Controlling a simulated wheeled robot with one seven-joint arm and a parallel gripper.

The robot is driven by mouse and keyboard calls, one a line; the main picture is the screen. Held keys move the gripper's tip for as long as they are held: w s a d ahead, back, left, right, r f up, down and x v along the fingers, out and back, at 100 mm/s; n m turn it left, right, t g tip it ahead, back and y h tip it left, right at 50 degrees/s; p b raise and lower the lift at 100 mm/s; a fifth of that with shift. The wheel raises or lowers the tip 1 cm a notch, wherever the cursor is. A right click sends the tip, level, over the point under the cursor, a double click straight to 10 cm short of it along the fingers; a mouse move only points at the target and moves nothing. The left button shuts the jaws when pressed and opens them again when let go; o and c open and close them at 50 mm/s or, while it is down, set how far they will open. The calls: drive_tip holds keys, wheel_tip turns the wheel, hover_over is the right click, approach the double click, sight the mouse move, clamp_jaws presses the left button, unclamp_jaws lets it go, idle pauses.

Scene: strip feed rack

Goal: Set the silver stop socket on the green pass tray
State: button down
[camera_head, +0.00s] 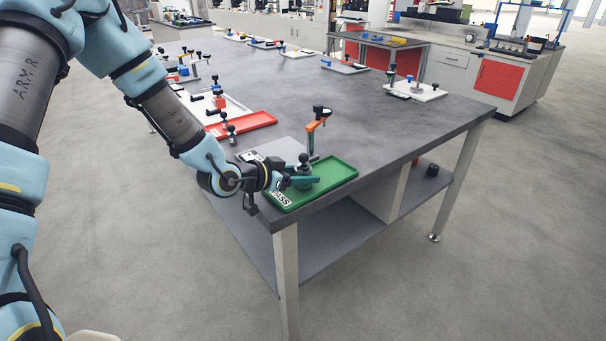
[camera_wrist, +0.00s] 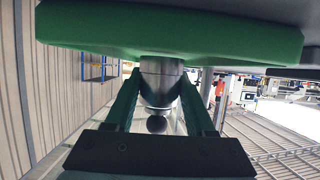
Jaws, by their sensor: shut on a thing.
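The green pass tray (camera_head: 338,178) lies at the near corner of the grey table, with a white label reading PASS on its front edge. In the wrist view the green tray (camera_wrist: 150,32) spans the top of the upside-down picture. My gripper (camera_head: 303,181) is over the tray, shut on the silver stop socket (camera_wrist: 160,82). The socket stands upright between my two green fingers, its wide end at the tray surface. I cannot tell whether it fully touches the tray. In the head view a finger partly hides the socket, and a dark round knob shows above it.
An orange-and-black clamp post (camera_head: 313,126) stands just behind the green tray. A red tray (camera_head: 240,126) and a grey plate (camera_head: 281,150) lie to the left. More fixtures line the far edges, and the table's middle is clear. The table edge is close to my gripper.

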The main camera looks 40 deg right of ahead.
drive_tip(key=shift+f, duration=0.25)
drive_tip(key=shift+f, duration=0.15)
drive_tip(key=shift+c, duration=1.2)
unclamp_jaws()
drive_tip(key=shift+r, duration=0.25)
drive_tip(key=b+v, duration=0.2)
drive_tip(key=v, duration=1)
drive_tip(key=shift+f, duration=0.15)
